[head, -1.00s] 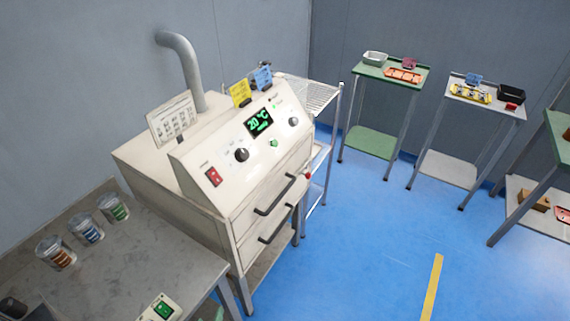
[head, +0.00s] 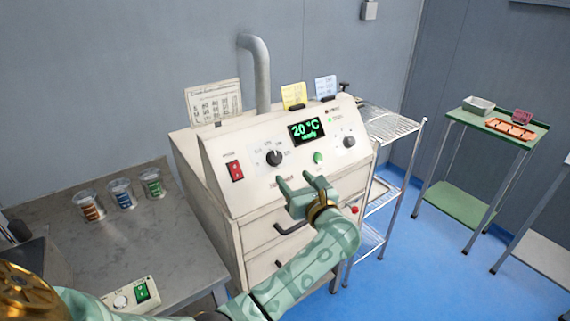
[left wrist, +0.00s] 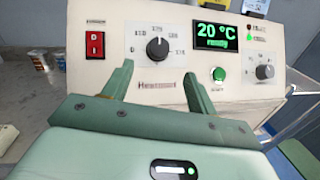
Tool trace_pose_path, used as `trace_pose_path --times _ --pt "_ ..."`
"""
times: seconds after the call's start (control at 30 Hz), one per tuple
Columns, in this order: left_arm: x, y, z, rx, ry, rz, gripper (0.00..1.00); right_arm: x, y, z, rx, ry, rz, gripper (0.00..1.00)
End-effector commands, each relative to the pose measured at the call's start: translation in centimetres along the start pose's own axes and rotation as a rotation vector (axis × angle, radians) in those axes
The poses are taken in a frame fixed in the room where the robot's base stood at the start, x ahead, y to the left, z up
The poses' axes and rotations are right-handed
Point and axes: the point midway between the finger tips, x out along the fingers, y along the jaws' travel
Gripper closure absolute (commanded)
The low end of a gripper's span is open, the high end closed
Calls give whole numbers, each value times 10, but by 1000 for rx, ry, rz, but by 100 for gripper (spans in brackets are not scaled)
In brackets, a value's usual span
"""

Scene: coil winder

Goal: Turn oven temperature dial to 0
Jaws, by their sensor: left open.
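The oven (head: 215,180) is a cream cabinet with a sloped control panel. Its black temperature dial (head: 274,158) sits left of the display (head: 305,130), which reads 20 °C in green. In the left wrist view the dial (left wrist: 157,48) has a printed scale around it, with 0 at the lower left; its pointer appears to point up. My left gripper (head: 296,180) is open and empty in front of the panel, below and slightly right of the dial. In the left wrist view its fingers (left wrist: 158,80) stand apart below the dial, not touching it. My right gripper is not visible.
The panel also has a red switch (head: 235,170), a green button (head: 318,157) and a second knob (head: 348,142). Drawer handles (head: 293,228) stick out below. A grey bench (head: 165,235) with several small jars is at left; a wire rack (head: 395,125) stands at right.

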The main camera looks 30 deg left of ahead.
Motion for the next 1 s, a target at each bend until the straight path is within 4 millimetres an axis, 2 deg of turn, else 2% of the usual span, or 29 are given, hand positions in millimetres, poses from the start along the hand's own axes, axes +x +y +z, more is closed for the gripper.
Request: trace_pose_path --times 0.03,0.2,0.4,0.53,0.8,0.97,1.0 --pt "14 1 0 3 -4 3 42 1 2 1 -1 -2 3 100" --pt "54 0 -1 5 -4 2 42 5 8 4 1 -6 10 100" --pt "83 0 -1 5 -2 1 42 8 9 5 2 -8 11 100" --pt "91 0 -1 5 0 0 42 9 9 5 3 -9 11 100" --pt "92 0 -1 4 -1 0 42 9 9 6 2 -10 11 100" --pt "92 0 -1 5 -1 0 86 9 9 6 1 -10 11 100" --pt "92 0 -1 5 -1 0 86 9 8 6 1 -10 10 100"
